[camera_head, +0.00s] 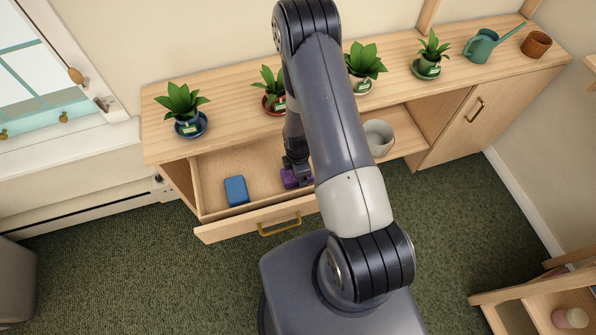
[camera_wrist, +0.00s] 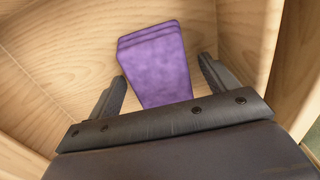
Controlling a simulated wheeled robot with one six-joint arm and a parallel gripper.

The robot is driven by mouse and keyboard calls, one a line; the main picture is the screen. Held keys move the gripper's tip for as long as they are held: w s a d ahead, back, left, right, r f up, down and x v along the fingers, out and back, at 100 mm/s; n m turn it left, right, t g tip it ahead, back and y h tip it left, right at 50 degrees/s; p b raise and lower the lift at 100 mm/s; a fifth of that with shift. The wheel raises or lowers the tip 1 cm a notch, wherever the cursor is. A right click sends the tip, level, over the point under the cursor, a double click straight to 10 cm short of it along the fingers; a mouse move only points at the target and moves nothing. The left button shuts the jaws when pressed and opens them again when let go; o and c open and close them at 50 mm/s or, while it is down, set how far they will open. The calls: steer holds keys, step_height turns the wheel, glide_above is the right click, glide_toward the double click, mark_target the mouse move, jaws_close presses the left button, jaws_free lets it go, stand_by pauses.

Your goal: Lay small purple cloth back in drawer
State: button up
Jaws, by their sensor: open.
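The small purple cloth (camera_head: 289,178) is inside the pulled-out drawer (camera_head: 250,227), right of a blue block-like item. In the wrist view the cloth (camera_wrist: 155,68) looks folded in layers and lies on the wooden drawer floor (camera_wrist: 62,58). My gripper (camera_head: 297,172) reaches down into the drawer at the cloth. In the wrist view my gripper (camera_wrist: 163,88) is open, with one finger on each side of the cloth's near end and a gap to each finger. My arm hides part of the drawer's right side in the head view.
A blue item (camera_head: 236,190) lies in the drawer's left part. Potted plants (camera_head: 184,108), a green watering can (camera_head: 483,46) and a brown pot (camera_head: 536,44) stand on the cabinet top (camera_head: 230,92). A pale pot (camera_head: 377,138) sits on the open shelf right of my arm.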

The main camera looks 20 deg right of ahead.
step_height(320, 180, up, 12)
steer(key=b, duration=0.2)
stand_by(0.7)
steer(key=shift+r, duration=0.1)
